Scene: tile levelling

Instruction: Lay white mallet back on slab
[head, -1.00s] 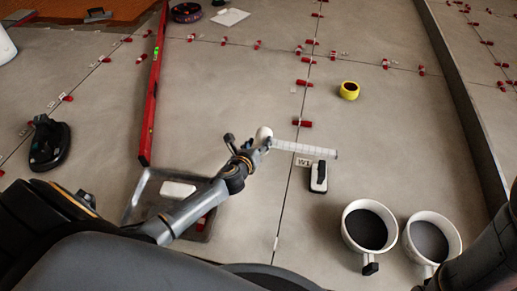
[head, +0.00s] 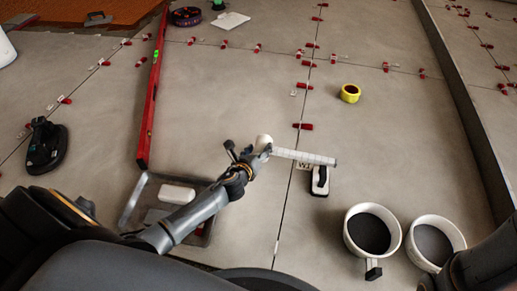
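The white mallet (head: 305,156) lies across the joint between two grey slabs in the picture, its pale banded handle pointing right and its round white head at the left end. My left gripper (head: 259,153) is shut on the mallet close to its head; the fingers partly hide the grip. Whether the mallet touches the slab (head: 225,110) or hangs just above it I cannot tell. My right arm shows only at the bottom right edge; its gripper is out of view.
A black-and-white block (head: 319,181) sits just below the handle's end, by a W1 label. Two buckets (head: 371,232) (head: 435,246) stand lower right. A tray (head: 133,205) lies under my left arm. A red level (head: 150,110), yellow tape (head: 350,93) and red wedges lie around.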

